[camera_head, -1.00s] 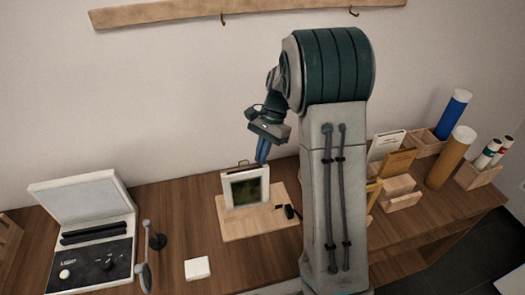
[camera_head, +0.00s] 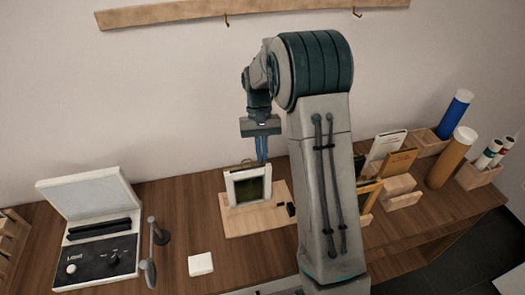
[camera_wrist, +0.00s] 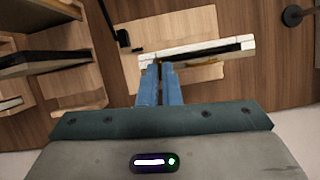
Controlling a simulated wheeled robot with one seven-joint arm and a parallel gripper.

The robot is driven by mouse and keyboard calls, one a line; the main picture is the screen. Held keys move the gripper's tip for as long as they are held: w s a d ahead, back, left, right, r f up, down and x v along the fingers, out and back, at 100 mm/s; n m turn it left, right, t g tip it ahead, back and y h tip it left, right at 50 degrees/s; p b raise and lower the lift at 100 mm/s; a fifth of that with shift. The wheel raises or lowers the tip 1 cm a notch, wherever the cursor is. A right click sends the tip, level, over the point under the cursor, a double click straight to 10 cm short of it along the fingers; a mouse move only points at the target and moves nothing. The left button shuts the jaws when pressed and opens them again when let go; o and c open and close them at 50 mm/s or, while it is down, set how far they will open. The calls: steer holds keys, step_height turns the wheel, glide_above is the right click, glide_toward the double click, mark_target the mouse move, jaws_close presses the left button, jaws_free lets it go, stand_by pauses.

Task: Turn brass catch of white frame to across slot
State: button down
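The white frame (camera_head: 230,189) stands upright on a light wooden board on the table, its dark panel facing me. In the wrist view its top edge shows as a white bar with a dark slot (camera_wrist: 205,49). My gripper (camera_head: 262,158) points down at the top edge of the frame, with its blue fingers close together. In the wrist view the fingertips (camera_wrist: 159,66) are at the left part of that edge. A small brownish bit shows in the narrow gap between them. The brass catch is not clearly visible; I cannot tell whether the fingers touch it.
The wooden board (camera_head: 270,217) bears a small black item (camera_head: 291,209) right of the frame. A light box with open lid (camera_head: 95,250), a dark stand (camera_head: 155,240) and a white block (camera_head: 200,264) are left and in front. Wooden holders and tubes (camera_head: 450,157) stand right.

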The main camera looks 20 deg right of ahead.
steer(key=shift+a+n+h, duration=0.1)
steer(key=shift+n+h, duration=0.2)
steer(key=shift+n, duration=0.2)
stand_by(0.3)
steer(key=c, duration=1.6)
jaws_free()
steer(key=shift+w+r, duration=0.1)
steer(key=b+v, duration=0.1)
steer(key=v, duration=1.2)
steer(key=shift+r, duration=0.25)
